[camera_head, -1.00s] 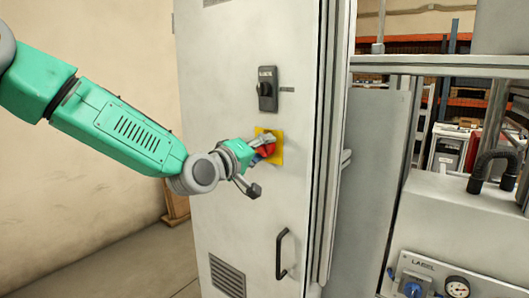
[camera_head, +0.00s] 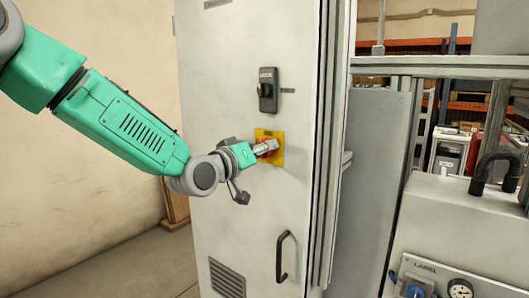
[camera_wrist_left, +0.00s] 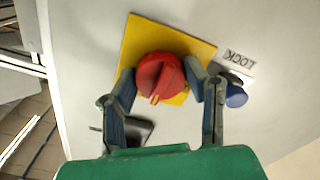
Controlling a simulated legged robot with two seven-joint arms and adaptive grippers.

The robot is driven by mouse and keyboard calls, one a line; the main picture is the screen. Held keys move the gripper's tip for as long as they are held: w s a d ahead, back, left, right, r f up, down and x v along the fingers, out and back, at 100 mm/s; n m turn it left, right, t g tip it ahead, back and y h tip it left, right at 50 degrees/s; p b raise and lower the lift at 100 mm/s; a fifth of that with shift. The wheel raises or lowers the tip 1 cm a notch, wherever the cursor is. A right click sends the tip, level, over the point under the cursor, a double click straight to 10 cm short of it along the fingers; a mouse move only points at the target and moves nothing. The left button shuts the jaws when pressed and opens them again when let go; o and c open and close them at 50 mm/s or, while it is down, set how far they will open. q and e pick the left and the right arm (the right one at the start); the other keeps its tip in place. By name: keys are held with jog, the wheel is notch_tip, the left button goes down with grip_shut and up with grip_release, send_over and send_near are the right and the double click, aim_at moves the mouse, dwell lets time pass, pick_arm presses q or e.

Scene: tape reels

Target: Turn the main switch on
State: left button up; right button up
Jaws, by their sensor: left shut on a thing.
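The main switch is a red rotary knob (camera_wrist_left: 160,78) on a yellow square plate (camera_wrist_left: 190,45), on the front of a grey cabinet (camera_head: 225,90). My left gripper (camera_head: 266,149) reaches it from the left in the head view and hides part of the knob. In the left wrist view, the blue-grey fingers of my left gripper (camera_wrist_left: 162,88) are on both sides of the knob, shut on it. The knob's light pointer mark is toward the bottom of that view. My right gripper is not in view.
A black switch (camera_head: 267,90) sits above the yellow plate, and a black door handle (camera_head: 283,256) is below. A blue round part (camera_wrist_left: 236,95) lies beside a LOCK label in the wrist view. A machine with a gauge (camera_head: 460,289) stands at the right.

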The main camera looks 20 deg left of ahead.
pick_arm(q)
jog(key=shift+a, duration=0.1)
jog(key=o, duration=1.1)
jog(key=shift+o, duration=0.2)
jog(key=shift+a, duration=0.15)
jog(key=v, duration=1.2)
jog(key=shift+w, duration=0.15)
